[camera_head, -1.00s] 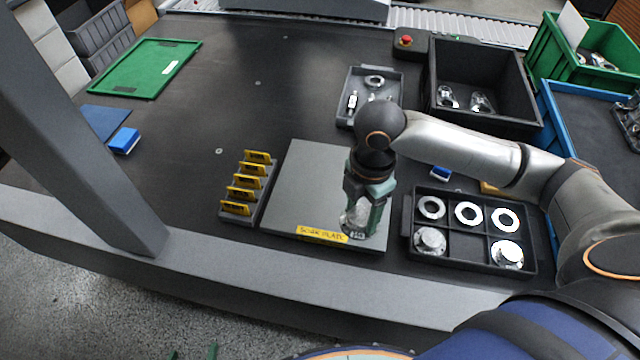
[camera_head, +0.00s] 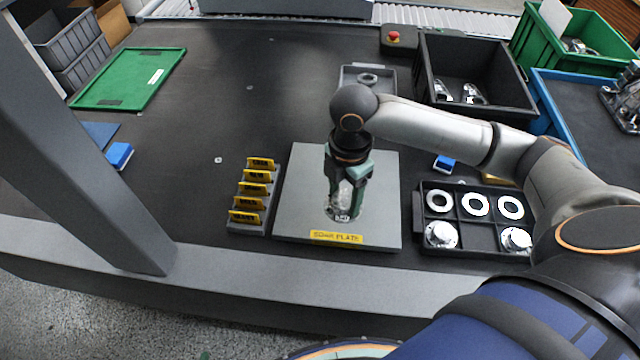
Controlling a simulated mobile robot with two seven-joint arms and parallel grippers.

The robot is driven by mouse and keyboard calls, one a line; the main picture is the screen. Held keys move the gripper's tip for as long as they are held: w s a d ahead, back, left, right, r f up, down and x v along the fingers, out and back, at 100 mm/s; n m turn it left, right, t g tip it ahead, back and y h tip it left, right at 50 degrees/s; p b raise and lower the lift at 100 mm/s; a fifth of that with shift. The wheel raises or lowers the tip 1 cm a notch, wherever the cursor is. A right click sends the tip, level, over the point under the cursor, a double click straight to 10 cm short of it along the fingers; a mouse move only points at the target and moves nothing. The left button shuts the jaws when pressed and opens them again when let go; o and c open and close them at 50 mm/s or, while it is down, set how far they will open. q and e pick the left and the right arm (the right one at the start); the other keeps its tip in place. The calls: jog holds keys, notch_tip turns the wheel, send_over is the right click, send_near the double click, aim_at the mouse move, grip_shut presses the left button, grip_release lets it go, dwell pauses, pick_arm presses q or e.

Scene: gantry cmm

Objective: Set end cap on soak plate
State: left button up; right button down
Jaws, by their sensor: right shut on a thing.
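The soak plate (camera_head: 295,215) is a flat grey slab with a yellow label on its front edge. My right gripper (camera_head: 345,205) points down over the middle of the plate. It is shut on a shiny metal end cap (camera_head: 343,214). The end cap is partly hidden by the fingers, and I cannot tell whether it touches the plate. My left gripper is not in view.
A black compartment tray (camera_head: 464,238) with rings and metal caps stands right of the plate. A rack (camera_head: 247,226) with yellow tags stands at its left. A grey tray (camera_head: 347,80) and a black bin (camera_head: 425,75) stand behind. The table's left middle is clear.

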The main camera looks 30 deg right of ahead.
jog(key=w+f, duration=0.2)
jog(key=w, duration=0.1)
jog(key=w+a+f, duration=0.1)
jog(key=w+f, duration=0.2)
jog(key=w, duration=0.1)
jog(key=w+f+b, duration=0.1)
jog(key=w+f, duration=0.2)
jog(key=shift+w+a, duration=0.2)
jog(key=shift+w, duration=0.15)
jog(key=shift+w+f, duration=0.15)
jog(key=shift+f, duration=0.1)
jog(key=shift+w+f, duration=0.1)
jog(key=shift+f, duration=1.55)
jog(key=shift+c, duration=0.7)
grip_release()
jog(key=shift+f, duration=0.1)
notch_tip(320, 180, up, 12)
